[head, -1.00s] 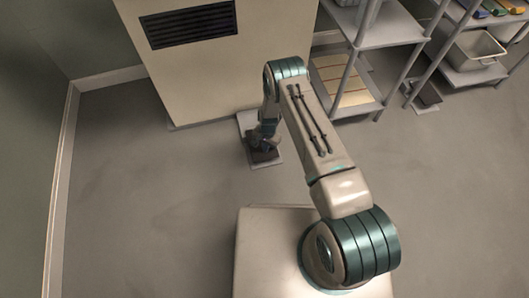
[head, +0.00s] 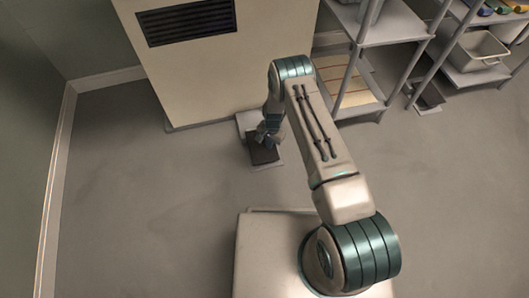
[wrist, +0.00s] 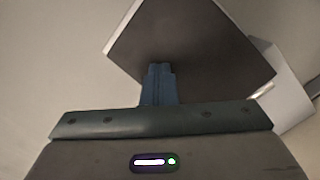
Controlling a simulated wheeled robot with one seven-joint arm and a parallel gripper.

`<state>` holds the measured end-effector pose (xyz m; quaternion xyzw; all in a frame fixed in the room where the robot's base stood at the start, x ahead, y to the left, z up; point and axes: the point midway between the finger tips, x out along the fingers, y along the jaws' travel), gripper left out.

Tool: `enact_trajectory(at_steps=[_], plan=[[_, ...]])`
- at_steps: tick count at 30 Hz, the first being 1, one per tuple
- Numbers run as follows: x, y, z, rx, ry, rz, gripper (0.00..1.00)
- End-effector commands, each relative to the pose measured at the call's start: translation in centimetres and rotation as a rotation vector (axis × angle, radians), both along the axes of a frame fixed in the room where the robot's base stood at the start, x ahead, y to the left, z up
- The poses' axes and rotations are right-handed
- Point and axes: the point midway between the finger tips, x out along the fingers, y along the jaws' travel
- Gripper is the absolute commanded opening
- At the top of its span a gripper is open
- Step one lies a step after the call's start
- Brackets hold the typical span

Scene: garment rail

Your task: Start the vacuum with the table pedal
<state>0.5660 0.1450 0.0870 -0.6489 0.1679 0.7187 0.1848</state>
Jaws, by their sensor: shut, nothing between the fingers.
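A pedal with a dark, flat plate (head: 264,155) on a pale base (head: 246,122) lies on the floor in front of the beige cabinet. My gripper (head: 267,138) is over the far part of the dark plate in the head view. In the wrist view the plate (wrist: 205,45) fills the upper middle, with its pale base (wrist: 285,95) at the right. My shut, empty fingers (wrist: 159,72) point at the plate and hide a little of it. I cannot tell whether the tips touch it.
The beige cabinet (head: 190,80) with a dark vent stands behind the pedal. A grey shelf rack (head: 372,30) is to its right. A second dark pedal-like plate on a pale base (head: 427,97) lies on the floor below the right-hand rack. The floor at left is clear.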

Motion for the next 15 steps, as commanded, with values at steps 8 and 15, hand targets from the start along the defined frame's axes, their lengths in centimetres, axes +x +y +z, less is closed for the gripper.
enact_trajectory(at_steps=[8, 15], plan=[[0.7, -0.2, 5.7, 0.000, -0.008, 0.001, 0.00], [1.0, -0.4, 10.8, 0.001, -0.003, 0.003, 0.00]])
